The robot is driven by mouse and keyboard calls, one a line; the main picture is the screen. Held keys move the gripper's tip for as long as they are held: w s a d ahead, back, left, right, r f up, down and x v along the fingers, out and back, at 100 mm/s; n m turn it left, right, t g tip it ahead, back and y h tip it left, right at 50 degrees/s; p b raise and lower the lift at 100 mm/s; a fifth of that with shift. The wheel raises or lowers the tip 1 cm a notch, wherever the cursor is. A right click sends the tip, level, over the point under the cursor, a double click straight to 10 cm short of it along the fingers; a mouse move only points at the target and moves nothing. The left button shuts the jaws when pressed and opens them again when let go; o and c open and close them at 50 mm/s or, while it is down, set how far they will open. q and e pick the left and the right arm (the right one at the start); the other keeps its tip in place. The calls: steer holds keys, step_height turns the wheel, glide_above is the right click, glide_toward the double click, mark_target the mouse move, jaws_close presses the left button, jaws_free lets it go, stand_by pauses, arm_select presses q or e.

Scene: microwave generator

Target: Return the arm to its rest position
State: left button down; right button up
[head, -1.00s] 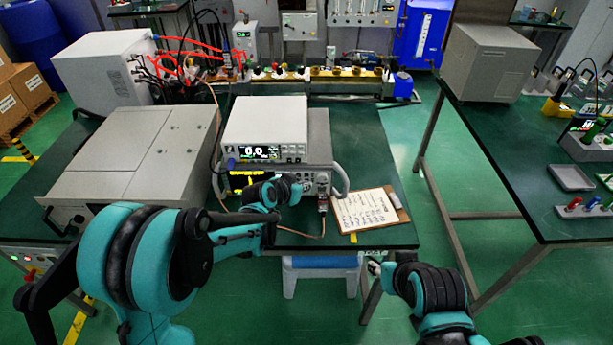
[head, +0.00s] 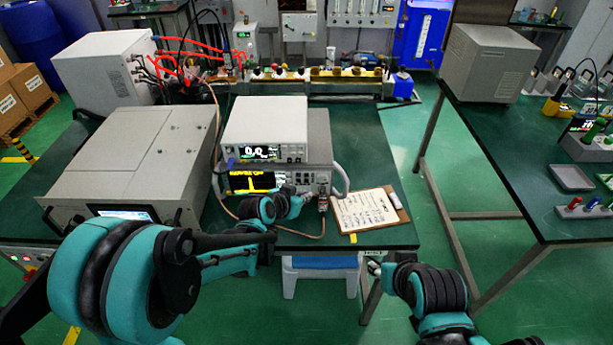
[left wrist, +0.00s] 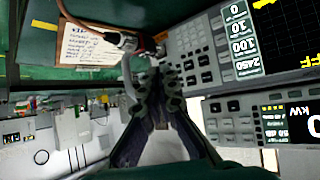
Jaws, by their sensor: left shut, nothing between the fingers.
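My left gripper (head: 307,196) is shut and empty, just in front of the lower right part of the microwave generator (head: 255,182). In the left wrist view my left gripper (left wrist: 158,78) has its fingers together beside the generator's grey keypad panel (left wrist: 200,55); whether they touch it I cannot tell. The generator has a black screen with yellow text and sits on the table under a white meter (head: 265,123). My left forearm reaches in from the lower left. My right gripper (head: 375,268) is low, in front of the table edge; its fingers are too small to read.
A clipboard (head: 366,210) lies right of the generator. A cable runs along the front of the table (head: 385,165). A large grey box (head: 130,165) stands left, beside my left arm. A blue-topped stool (head: 322,262) is under the table's front edge. Open floor lies to the right.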

stand_by(0.3)
arm_select(q)
steer(key=s+a+r+n+y, duration=0.2)
steer(key=s+a, duration=0.3)
steer(key=s, duration=0.3)
steer(key=s+a+r+n+g+y, duration=0.1)
steer(key=s+a+r+n, duration=0.1)
steer(key=s+a, duration=0.4)
steer(key=s+a+r+n+g+y, duration=0.1)
steer(key=s+a, duration=0.5)
steer(key=s, duration=0.6)
steer(key=shift+a+r+n+y, duration=0.2)
steer(key=shift+r+n+y, duration=0.3)
steer(key=shift+y, duration=0.3)
